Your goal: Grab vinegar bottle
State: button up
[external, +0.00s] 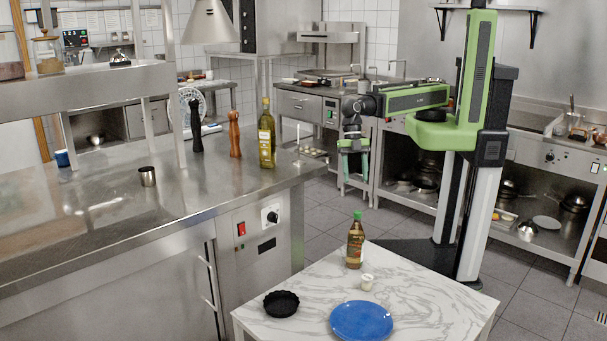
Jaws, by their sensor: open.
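A small bottle with amber liquid, a label and a green cap (355,245) stands upright on the white marble table (420,287); it looks like the vinegar bottle. A taller bottle with yellow-green liquid (267,140) stands on the steel counter; it looks like oil. My gripper (354,172) points down with its green fingers apart and empty. In the picture it is above the small bottle and clear of it. The labels are too small to read.
The steel counter (130,215) at left carries a wooden mill (234,135), a dark mill (196,128) and a metal cup (147,177).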

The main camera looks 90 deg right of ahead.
jog(key=b, duration=1)
send_near(358, 224)
jog(key=x, duration=0.3)
jog(key=shift+a+f+b, duration=0.15)
jog(key=shift+f+b, duration=0.1)
jog(key=shift+b, duration=0.25)
jog(key=shift+s+r, duration=0.1)
jog(key=b+x, duration=0.5)
jog(key=x, duration=0.1)
jog(key=shift+r, duration=0.15)
jog(key=shift+c, duration=0.4)
grip_shut()
jog(key=shift+d, duration=0.2)
